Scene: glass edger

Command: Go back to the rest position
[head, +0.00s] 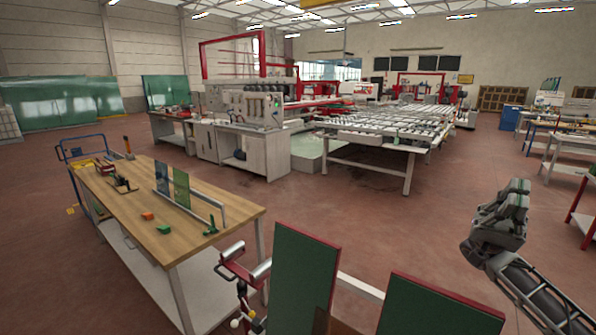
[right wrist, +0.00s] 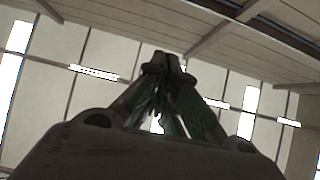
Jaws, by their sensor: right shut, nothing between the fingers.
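My right gripper (head: 514,192) is raised at the right side of the head view, pointing up. Its fingers are together and nothing is between them. In the right wrist view the closed fingers (right wrist: 162,62) point up toward the ceiling, with bare ceiling and lights behind them. It is in free air, apart from the furniture. My left gripper is not in the head view.
A wooden-topped table (head: 115,205) stands at the left with glass panes (head: 172,185) in a rack and small blocks. Green panels (head: 303,275) with red edges stand close in front. A roller table (head: 385,135) is farther back. Open floor lies between.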

